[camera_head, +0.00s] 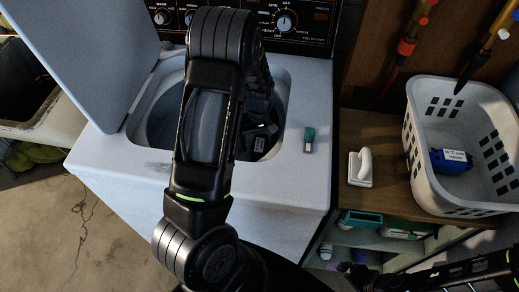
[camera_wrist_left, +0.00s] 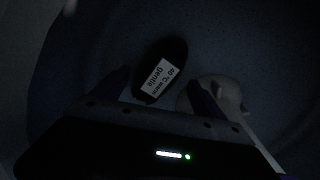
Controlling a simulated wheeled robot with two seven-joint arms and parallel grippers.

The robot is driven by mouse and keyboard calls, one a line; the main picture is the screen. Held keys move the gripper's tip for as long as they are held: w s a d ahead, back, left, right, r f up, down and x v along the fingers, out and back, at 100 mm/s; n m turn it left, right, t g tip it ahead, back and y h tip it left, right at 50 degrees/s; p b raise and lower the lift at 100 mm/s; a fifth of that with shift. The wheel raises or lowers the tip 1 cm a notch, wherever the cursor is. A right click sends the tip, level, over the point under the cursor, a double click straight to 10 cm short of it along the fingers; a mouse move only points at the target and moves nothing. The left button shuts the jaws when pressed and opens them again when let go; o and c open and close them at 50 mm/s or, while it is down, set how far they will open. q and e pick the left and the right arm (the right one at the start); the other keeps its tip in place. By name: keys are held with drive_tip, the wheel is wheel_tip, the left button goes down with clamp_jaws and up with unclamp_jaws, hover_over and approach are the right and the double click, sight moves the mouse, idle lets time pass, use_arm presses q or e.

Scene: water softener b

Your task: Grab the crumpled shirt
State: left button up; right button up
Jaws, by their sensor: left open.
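My left arm reaches down into the open washer tub (camera_head: 161,120). Its gripper (camera_wrist_left: 158,82) is open in the left wrist view. A dark, rounded item (camera_wrist_left: 168,55) with a white label reading "40 °C warm gentle" lies between and just beyond the fingertips. A paler, crumpled-looking item (camera_wrist_left: 225,92) lies by the right-hand finger, partly hidden by it. I cannot tell for sure which of them is the shirt, or whether a finger touches either. In the head view my arm hides much of the tub. My right gripper (camera_head: 358,274) is low at the right; its jaws are unclear.
The washer lid (camera_head: 85,50) stands raised at the left. A small teal-and-grey item (camera_head: 309,139) sits on the washer top. A white-handled brush or iron-like object (camera_head: 361,167) is on the wooden shelf. A white basket (camera_head: 420,150) holds a blue labelled item (camera_head: 452,162).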

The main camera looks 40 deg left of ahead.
sight(260, 144)
use_arm(q)
wheel_tip(260, 144, down, 4)
drive_tip(key=shift+w+d+f+p, duration=0.1)
drive_tip(key=shift+p, duration=0.25)
idle(0.4)
drive_tip(key=c, duration=1.5)
